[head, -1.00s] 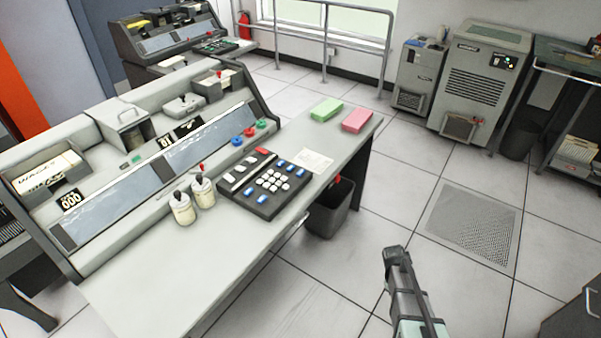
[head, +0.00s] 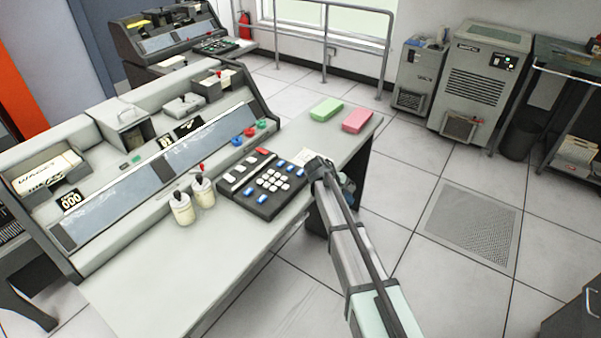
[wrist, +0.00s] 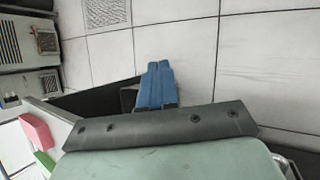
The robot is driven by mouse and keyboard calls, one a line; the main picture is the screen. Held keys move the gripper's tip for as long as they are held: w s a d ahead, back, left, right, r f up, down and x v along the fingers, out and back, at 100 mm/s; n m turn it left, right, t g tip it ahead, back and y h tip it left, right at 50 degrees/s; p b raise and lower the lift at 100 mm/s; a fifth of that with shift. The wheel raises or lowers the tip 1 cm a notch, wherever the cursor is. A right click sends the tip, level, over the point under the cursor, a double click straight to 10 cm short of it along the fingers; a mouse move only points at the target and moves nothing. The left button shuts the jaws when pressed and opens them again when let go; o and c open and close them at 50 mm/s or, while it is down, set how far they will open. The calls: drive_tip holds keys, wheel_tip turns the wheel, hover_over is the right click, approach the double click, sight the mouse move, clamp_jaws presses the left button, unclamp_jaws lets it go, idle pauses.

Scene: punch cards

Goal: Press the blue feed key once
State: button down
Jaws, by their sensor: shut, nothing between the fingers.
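My gripper (head: 346,185) is just right of the keypad, near the desk's right edge, apart from the keys. In the wrist view its blue fingers (wrist: 158,70) are together and empty; the keypad is not visible there.
Green cards (head: 325,110) and pink cards (head: 357,120) lie at the desk's far end. Two cream jars (head: 183,208) stand left of the keypad. Round blue, red and green buttons (head: 249,132) are on the console behind it. The desk's front (head: 150,280) is clear.

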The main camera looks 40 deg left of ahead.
sight(298, 173)
drive_tip(key=s+a+r+n+t, duration=0.1)
drive_tip(key=a+r, duration=0.8)
drive_tip(key=s+a+r+n+t+y, duration=0.1)
drive_tip(key=s+a+r+n+t, duration=0.1)
drive_tip(key=a+r, duration=0.7)
drive_tip(key=shift+a+n, duration=0.3)
drive_tip(key=shift+a, duration=0.15)
drive_tip(key=shift+f, duration=0.2)
drive_tip(key=shift+f, duration=4.3)
drive_tip(key=shift+f, duration=0.8)
drive_tip(key=shift+r, duration=0.85)
